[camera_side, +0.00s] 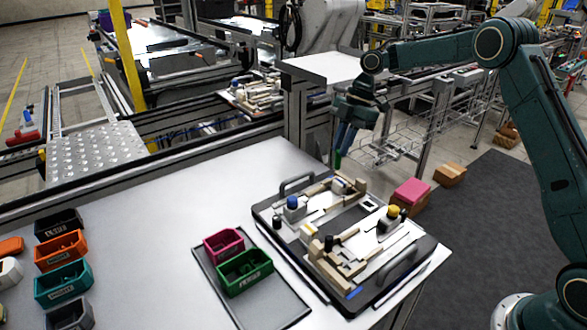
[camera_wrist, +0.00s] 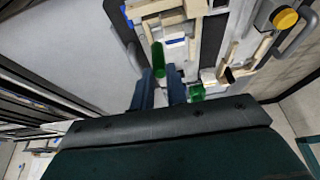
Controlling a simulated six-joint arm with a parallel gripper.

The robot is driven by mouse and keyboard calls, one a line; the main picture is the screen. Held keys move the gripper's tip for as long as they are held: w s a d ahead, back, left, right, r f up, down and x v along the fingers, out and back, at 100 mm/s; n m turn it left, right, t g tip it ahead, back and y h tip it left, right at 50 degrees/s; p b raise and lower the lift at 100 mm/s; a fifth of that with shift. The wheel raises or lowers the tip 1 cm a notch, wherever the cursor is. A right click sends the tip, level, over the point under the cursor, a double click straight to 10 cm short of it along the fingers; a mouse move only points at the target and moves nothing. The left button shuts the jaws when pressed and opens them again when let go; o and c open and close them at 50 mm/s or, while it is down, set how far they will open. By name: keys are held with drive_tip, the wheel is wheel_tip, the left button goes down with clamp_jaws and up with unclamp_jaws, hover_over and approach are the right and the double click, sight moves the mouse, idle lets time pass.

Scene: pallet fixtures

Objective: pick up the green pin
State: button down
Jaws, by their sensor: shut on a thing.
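The green pin (camera_side: 337,160) hangs below the fingertips of my gripper (camera_side: 344,143) in the side view, in the air beyond the far edge of the white table. In the wrist view the green pin (camera_wrist: 158,60) stands out past the ends of the two blue fingers of my gripper (camera_wrist: 161,77). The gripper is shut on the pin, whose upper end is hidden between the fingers. A second small green thing (camera_wrist: 196,92) shows right of the right finger in the wrist view; I cannot tell what it is.
A pallet fixture (camera_side: 385,290) with wooden blocks, handles and a yellow knob (camera_side: 393,211) lies on the white table (camera_side: 150,220). A grey tray (camera_side: 285,308) holds a pink bin (camera_side: 223,245) and a green bin (camera_side: 244,272). More bins stand at left. The table's middle is clear.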

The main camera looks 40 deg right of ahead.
sight(336, 157)
drive_tip(key=shift+r, duration=2)
drive_tip(key=a, duration=0.2)
drive_tip(key=shift+a, duration=0.35)
drive_tip(key=shift+f, duration=0.15)
drive_tip(key=shift+f, duration=3.7)
drive_tip(key=shift+f, duration=0.95)
